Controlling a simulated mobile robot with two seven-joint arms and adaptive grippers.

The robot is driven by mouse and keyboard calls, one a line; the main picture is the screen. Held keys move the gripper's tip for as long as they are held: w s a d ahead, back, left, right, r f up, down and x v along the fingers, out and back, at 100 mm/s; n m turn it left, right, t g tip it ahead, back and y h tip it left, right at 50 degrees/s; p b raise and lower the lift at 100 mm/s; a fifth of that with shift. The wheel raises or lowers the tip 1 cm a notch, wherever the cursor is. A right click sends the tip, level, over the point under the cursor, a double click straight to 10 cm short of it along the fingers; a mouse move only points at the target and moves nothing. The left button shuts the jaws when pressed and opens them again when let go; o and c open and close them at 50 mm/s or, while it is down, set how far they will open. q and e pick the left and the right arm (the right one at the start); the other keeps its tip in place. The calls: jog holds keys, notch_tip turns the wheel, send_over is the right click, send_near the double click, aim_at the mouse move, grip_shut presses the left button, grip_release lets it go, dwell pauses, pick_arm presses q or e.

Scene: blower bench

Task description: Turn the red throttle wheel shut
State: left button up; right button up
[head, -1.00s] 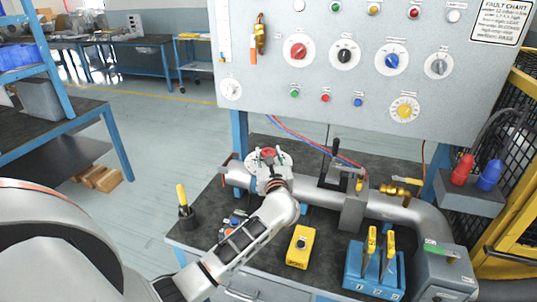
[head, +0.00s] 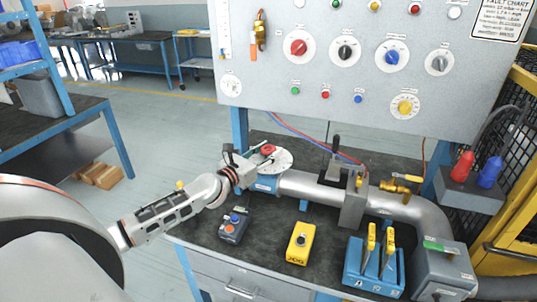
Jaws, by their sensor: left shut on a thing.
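The red throttle wheel (head: 268,149) sits above a round white plate (head: 284,160) at the left end of the silver pipe (head: 315,186), in the middle of the head view. My left gripper (head: 256,156) comes in from the left and is shut on the wheel, at its left side. The fingers and wrist hide part of the wheel and the plate's left edge. The exact finger contact is too small to see. My right gripper is not in view.
On the bench stand a grey box with buttons (head: 234,226), a yellow box (head: 300,243) and a blue holder (head: 374,268) with yellow-handled tools. A black upright lever (head: 336,148) rises from the pipe. The panel (head: 270,98) with knobs stands behind.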

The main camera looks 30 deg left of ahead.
pick_arm(q)
jog(key=shift+a+f+m+h+b, duration=0.1)
jog(key=shift+f+m+h+b, duration=0.15)
jog(key=shift+h, duration=0.25)
jog(key=shift+m+h+b, duration=0.3)
jog(key=shift+m+h, duration=0.05)
jog(key=shift+h, duration=0.05)
jog(key=shift+r+m+g+h+b, duration=0.15)
jog(key=shift+m+g+h+b, duration=0.25)
jog(key=shift+m+h+b, duration=0.4)
jog(key=o, duration=1.1)
